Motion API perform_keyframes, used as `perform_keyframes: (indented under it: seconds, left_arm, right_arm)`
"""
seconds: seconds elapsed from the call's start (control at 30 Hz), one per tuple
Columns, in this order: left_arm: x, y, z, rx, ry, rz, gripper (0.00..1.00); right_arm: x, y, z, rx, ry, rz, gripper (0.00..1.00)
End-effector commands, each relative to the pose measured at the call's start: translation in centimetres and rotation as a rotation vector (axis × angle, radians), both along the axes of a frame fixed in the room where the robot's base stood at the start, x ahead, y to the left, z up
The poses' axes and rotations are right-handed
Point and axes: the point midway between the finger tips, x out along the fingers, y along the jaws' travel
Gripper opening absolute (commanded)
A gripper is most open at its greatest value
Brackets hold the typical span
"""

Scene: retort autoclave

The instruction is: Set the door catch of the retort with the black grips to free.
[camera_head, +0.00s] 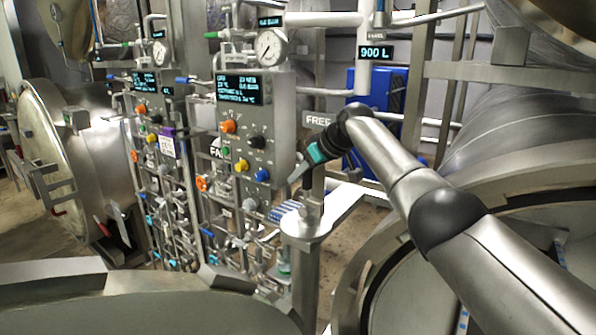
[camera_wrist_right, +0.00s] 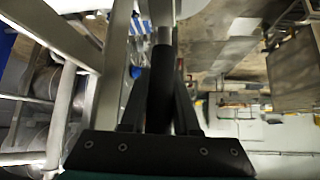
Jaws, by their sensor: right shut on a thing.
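My right gripper (camera_head: 301,172) reaches in from the right, below the FREE sign (camera_head: 318,119). It is above a metal post with a round flange (camera_head: 308,226). In the right wrist view the two dark fingers (camera_wrist_right: 160,110) are shut around a black cylindrical grip (camera_wrist_right: 163,88). A metal stem (camera_wrist_right: 164,36) continues from the far end of the grip. In the head view the grip is too small and covered to make out clearly. A second sign (camera_head: 216,150), partly hidden and reading "FA", is left of the gripper behind the panel parts. My left gripper is not in view.
A control panel (camera_head: 284,125) with coloured knobs and a gauge (camera_head: 270,47) stands just left of the gripper. A 900 L display (camera_head: 375,53) hangs behind. Large round metal vessels (camera_head: 520,130) lie at right, another door (camera_head: 55,150) at far left.

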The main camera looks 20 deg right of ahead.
Motion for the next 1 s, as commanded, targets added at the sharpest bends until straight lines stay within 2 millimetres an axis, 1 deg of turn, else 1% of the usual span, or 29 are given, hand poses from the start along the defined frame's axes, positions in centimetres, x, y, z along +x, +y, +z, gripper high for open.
perform_keyframes:
  seconds: [0.23,0.6,0.63,0.87,0.9,1.0]
  left_arm:
    - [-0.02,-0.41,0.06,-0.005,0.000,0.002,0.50]
    - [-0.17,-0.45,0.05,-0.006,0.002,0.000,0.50]
    - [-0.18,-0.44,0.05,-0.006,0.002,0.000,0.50]
    - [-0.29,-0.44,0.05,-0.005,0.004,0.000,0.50]
    - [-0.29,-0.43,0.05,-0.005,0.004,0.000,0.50]
    - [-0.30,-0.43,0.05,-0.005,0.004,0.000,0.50]
  right_arm:
    - [-0.07,0.11,-0.05,-0.019,0.023,0.003,0.00]
    - [-0.10,0.06,-0.09,-0.022,0.026,0.003,0.00]
    - [-0.10,0.06,-0.09,-0.022,0.026,0.003,0.32]
    - [-0.11,-0.01,-0.11,-0.022,0.026,0.001,0.58]
    - [-0.11,-0.03,-0.10,-0.022,0.026,0.001,0.59]
    - [-0.11,-0.07,-0.11,-0.021,0.026,0.000,0.59]
